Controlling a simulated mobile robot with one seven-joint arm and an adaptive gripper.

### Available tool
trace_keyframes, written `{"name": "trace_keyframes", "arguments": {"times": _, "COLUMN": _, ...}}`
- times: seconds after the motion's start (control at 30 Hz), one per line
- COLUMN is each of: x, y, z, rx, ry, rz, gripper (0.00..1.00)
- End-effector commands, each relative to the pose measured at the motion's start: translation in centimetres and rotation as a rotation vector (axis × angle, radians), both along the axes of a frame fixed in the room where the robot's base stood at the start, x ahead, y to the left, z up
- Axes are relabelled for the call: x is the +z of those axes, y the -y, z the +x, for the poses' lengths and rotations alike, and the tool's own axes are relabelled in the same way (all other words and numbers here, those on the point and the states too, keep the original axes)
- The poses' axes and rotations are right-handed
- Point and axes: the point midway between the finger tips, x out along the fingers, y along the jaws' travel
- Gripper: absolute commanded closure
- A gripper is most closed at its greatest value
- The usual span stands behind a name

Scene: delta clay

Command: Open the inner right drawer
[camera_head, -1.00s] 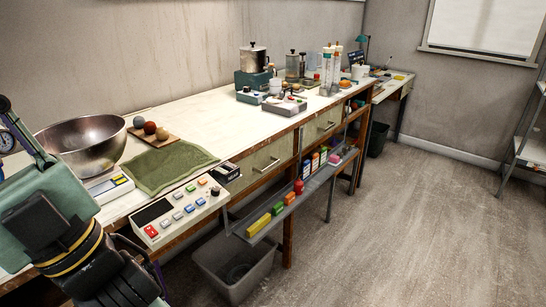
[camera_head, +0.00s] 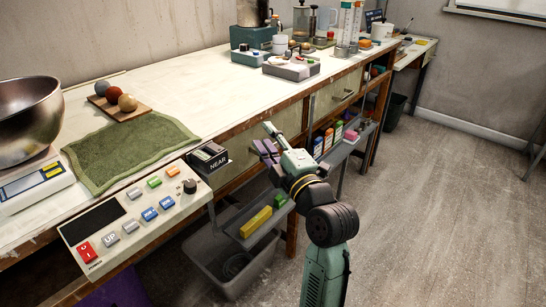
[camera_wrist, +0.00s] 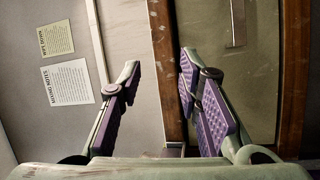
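Two closed drawer fronts sit under the worktop in the head view. The farther right drawer (camera_head: 335,94) has a pale handle (camera_head: 343,96). The nearer drawer (camera_head: 232,146) is partly hidden behind my gripper (camera_head: 267,143). My gripper is open and empty in front of the nearer drawer's right part; it also shows in the wrist view (camera_wrist: 159,68) with purple pads apart. The sideways wrist view shows a greenish drawer front (camera_wrist: 257,90) with a metal handle (camera_wrist: 237,24) at the top, outside the fingers. Which drawer this is, I cannot tell for sure.
A lower shelf (camera_head: 257,234) holds a yellow block (camera_head: 255,221) and several coloured boxes below my gripper. A grey bin (camera_head: 210,265) stands beneath. A control panel (camera_head: 135,222) and dark box (camera_head: 208,157) sit at the worktop's front edge. Open floor lies right.

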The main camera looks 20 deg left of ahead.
Motion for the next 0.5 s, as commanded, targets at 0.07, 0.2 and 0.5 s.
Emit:
{"name": "trace_keyframes", "arguments": {"times": 0.07, "x": -4.1, "y": 2.9, "z": 0.9, "rx": -0.028, "ry": 0.011, "rz": -0.11, "gripper": 0.68}}
{"name": "trace_keyframes", "arguments": {"times": 0.2, "x": -7.3, "y": 5.4, "z": 1.2, "rx": -0.032, "ry": 0.036, "rz": -0.227, "gripper": 0.68}}
{"name": "trace_keyframes", "arguments": {"times": 0.5, "x": -7.6, "y": 3.5, "z": 3.1, "rx": -0.024, "ry": 0.046, "rz": -0.258, "gripper": 0.68}}
